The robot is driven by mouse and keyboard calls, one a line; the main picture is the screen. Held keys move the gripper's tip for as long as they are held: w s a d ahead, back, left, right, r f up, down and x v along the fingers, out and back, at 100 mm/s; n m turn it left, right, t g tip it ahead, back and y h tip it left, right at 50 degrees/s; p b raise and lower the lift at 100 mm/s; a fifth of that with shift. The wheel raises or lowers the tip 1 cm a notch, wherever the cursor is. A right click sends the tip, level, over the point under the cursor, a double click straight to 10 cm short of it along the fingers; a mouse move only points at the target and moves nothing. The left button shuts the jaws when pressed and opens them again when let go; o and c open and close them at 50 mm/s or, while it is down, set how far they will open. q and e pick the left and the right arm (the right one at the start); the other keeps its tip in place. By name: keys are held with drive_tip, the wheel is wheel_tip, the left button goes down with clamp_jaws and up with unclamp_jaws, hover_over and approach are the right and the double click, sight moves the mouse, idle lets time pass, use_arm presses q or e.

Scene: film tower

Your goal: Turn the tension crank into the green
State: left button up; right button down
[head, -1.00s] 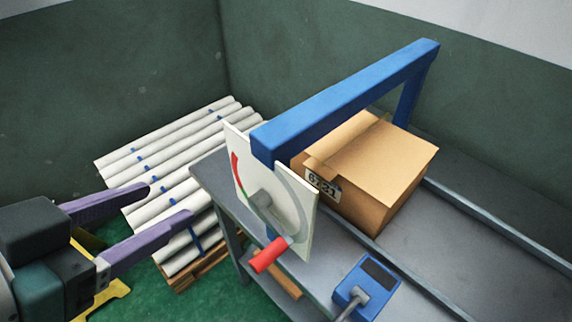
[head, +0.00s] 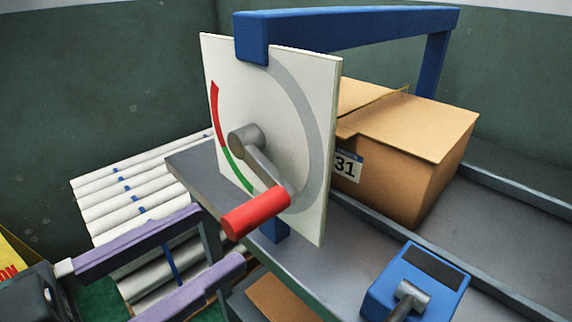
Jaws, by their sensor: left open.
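The tension crank is a grey arm (head: 263,168) on a white dial plate (head: 290,110), with a red handle (head: 256,212) pointing down and toward me. The dial has a red arc (head: 215,112) at upper left, a green arc (head: 236,170) at lower left and a grey arc around the right. The crank arm points to the lower right, past the lower end of the green arc. My left gripper (head: 222,240) is open and empty, its two purple fingers left of and below the red handle, apart from it in the picture. My right gripper is not in view.
A blue frame (head: 350,30) stands over the grey bench, next to a cardboard box (head: 410,150). A blue box with a grey lever (head: 415,282) is at front right.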

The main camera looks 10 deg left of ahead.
sight(228, 228)
use_arm(q)
drive_tip(key=x, duration=0.6)
drive_tip(key=shift+w+d, duration=0.15)
clamp_jaws()
idle(1.3)
